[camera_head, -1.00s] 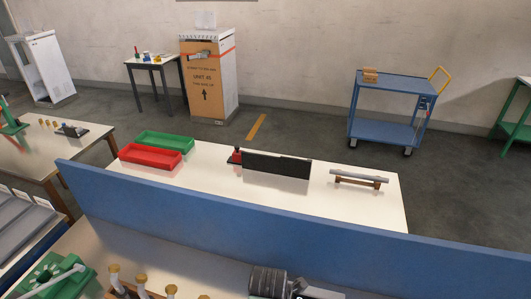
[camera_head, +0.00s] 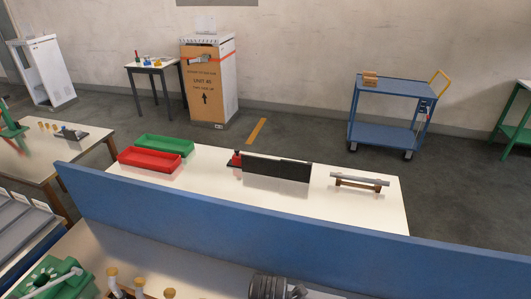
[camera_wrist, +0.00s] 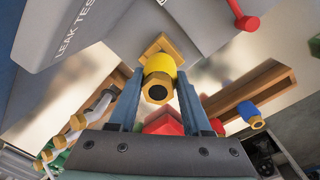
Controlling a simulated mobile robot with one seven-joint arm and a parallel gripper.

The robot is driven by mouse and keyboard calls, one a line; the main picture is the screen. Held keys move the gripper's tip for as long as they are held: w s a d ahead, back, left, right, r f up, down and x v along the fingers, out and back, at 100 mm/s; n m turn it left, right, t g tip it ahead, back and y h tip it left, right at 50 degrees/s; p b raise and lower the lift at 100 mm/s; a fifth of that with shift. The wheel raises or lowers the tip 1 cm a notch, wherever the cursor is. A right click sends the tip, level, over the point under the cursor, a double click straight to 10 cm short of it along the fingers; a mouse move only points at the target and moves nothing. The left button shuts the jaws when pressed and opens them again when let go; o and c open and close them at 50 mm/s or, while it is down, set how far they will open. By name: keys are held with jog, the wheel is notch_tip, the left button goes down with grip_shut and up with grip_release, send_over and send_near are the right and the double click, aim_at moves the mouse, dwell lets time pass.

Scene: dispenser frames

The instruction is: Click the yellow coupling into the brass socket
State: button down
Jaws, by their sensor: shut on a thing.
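In the wrist view my gripper (camera_wrist: 160,76) is shut on the yellow coupling (camera_wrist: 161,67), with one finger on each side of it. The coupling has a yellow collar and a brass hex end with a dark bore facing the camera. Directly behind it is the square brass socket (camera_wrist: 158,44), on a grey housing marked "LEAK TES…". The coupling lines up with the socket and covers part of it. I cannot tell whether they touch or how deep the coupling sits. The head view does not clearly show the coupling, socket or gripper fingers.
In the wrist view, a blue-collared coupling (camera_wrist: 250,114) is by a wooden rack (camera_wrist: 248,90) at right, a red knob (camera_wrist: 246,22) sticks out above, and several brass-tipped white hoses (camera_wrist: 77,122) are at left. A blue panel (camera_head: 250,223) crosses the head view.

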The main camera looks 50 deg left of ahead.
jog(key=shift+f+b, duration=0.95)
jog(key=shift+f, duration=0.4)
jog(key=shift+c, duration=1.3)
grip_release()
jog(key=shift+r, duration=0.15)
jog(key=r, duration=1.2)
jog(key=shift+d+b, duration=0.3)
jog(key=shift+b, duration=0.05)
jog(key=shift+s+r+p, duration=0.1)
jog(key=shift+r+p, duration=0.3)
